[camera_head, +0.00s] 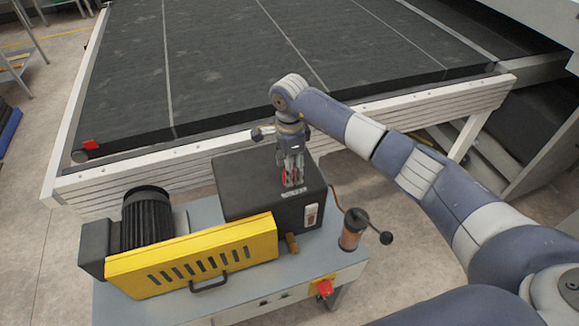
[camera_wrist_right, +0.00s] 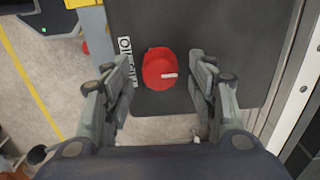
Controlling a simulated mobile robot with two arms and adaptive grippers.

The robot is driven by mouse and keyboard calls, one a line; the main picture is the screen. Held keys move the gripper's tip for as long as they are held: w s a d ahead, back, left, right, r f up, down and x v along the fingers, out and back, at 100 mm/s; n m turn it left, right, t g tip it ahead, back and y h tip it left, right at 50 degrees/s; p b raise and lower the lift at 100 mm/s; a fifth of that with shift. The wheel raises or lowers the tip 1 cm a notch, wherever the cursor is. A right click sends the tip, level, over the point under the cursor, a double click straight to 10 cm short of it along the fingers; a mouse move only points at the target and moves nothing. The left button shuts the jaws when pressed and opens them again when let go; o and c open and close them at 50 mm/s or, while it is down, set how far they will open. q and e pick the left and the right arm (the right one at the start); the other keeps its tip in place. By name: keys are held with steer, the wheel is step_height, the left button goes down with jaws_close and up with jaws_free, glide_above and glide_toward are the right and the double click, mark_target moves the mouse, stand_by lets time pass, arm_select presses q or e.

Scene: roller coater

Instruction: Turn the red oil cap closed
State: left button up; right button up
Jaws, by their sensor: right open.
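The red oil cap (camera_wrist_right: 164,69) is round with a pale raised mark and sits on top of the black gearbox housing (camera_head: 243,199). A label strip (camera_wrist_right: 125,60) lies beside it. My right gripper (camera_wrist_right: 161,98) is open, with one finger on each side of the cap in the right wrist view and a gap on both sides. In the head view the right gripper (camera_head: 292,184) points down over the housing, and only a bit of the cap (camera_head: 285,177) shows between its fingers. My left gripper is not in view.
A black motor (camera_head: 147,218) and a yellow guard (camera_head: 190,258) with a handle stand on the grey machine table. A cylindrical oil cup (camera_head: 351,230) and a red button (camera_head: 325,287) are at the right. A large conveyor (camera_head: 270,60) lies behind.

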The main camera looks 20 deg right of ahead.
steer(key=shift+f, duration=0.85)
steer(key=c, duration=1)
steer(key=shift+c, duration=0.2)
